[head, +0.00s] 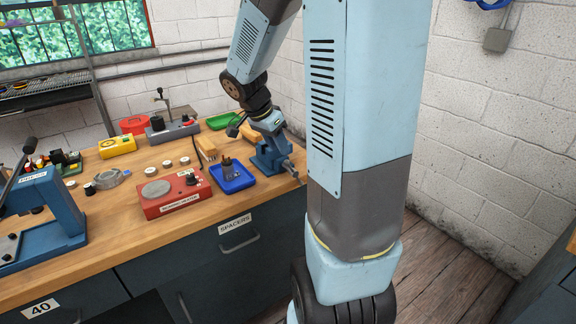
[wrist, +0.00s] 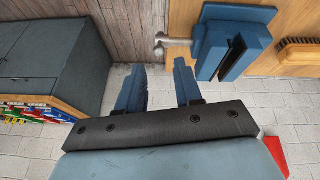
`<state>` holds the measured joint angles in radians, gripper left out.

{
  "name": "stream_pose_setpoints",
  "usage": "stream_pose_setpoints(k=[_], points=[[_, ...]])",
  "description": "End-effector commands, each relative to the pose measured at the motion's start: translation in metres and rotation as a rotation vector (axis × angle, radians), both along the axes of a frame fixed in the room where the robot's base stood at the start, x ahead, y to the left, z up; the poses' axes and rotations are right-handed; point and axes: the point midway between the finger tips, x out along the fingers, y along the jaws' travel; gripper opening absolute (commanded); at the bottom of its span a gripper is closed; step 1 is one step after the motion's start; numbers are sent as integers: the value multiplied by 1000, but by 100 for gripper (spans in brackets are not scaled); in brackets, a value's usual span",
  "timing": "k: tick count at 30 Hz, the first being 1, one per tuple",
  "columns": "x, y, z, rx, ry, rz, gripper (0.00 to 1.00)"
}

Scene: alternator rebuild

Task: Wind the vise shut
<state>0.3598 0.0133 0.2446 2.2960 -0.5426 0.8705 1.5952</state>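The blue vise (head: 270,156) stands at the right end of the wooden bench, with its metal screw and handle (head: 292,171) toward the bench's front right. In the wrist view the vise (wrist: 232,40) is at the upper right, with a dark gap between its jaws. Its pale screw end and handle (wrist: 172,42) stick out to the left. My gripper (wrist: 158,66) is open, its two blue fingers well apart with nothing between them. The fingertips appear just below the handle in that picture; I cannot tell the depth between them. In the head view my wrist hides the vise's top.
A blue tray (head: 232,178) with a dark part lies left of the vise. A red box (head: 170,194), a green tray (head: 224,121) and a blue press (head: 45,210) also stand on the bench (head: 118,213). A grey cabinet (wrist: 50,55) is at the wrist view's left.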

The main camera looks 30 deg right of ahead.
Motion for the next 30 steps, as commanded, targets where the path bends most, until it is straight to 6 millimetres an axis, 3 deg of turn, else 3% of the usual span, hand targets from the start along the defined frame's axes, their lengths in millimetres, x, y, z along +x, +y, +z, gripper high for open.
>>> stream_pose_setpoints(k=[9,15,30], points=[[-2,-22,-52,2,5,-1,35],[-1,-31,-73,1,1,0,35],[-1,-35,-83,1,0,1,32]])
